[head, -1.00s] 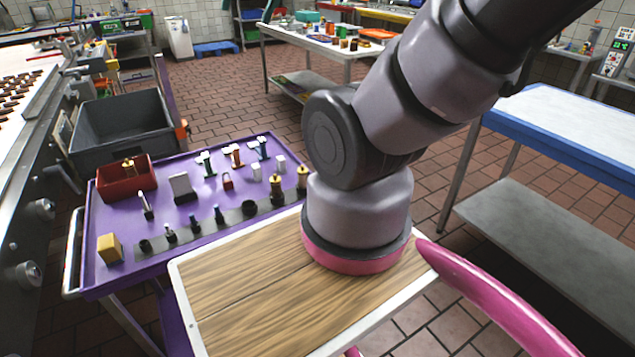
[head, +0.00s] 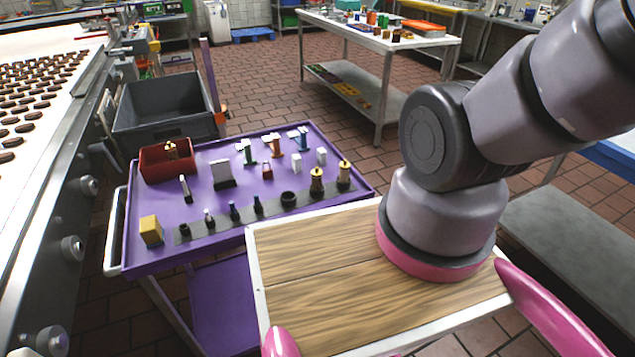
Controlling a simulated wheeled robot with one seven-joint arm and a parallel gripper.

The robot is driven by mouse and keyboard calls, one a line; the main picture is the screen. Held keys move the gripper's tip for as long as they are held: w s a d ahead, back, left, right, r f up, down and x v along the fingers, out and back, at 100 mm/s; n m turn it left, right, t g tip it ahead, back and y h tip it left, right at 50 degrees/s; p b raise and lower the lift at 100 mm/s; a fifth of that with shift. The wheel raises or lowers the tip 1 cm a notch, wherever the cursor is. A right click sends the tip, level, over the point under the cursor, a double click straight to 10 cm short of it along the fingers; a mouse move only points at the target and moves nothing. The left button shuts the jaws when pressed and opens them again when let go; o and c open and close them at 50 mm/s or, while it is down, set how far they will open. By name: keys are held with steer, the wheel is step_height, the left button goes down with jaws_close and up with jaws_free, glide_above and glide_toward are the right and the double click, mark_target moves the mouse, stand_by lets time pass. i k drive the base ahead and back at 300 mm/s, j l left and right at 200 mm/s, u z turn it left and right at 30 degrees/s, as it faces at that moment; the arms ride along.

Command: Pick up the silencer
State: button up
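A purple cart (head: 215,262) stands ahead on the left, with many small parts on its top. I cannot tell for sure which part is the silencer. Two brass-coloured cylindrical parts (head: 317,180) stand at the right end of a dark strip (head: 272,206). Another brass-coloured piece (head: 171,150) shows in a red bin (head: 166,165) at the back left. Several small dark fittings (head: 233,211) stand along the strip. My arm rises at the right and runs out of the frame at the upper right. My gripper is not in view.
A yellow block (head: 151,231) sits at the cart's front left corner. A grey tub (head: 165,108) stands behind the cart. A conveyor machine (head: 60,170) lines the left side. A steel table (head: 383,40) stands farther back, with open tiled floor before it.

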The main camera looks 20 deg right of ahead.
mark_target(344, 165)
steer(key=u, duration=2.85)
steer(key=z, duration=2.35)
steer(key=k+j+z, duration=0.4)
steer(key=k+z, duration=0.45)
steer(key=k, duration=0.1)
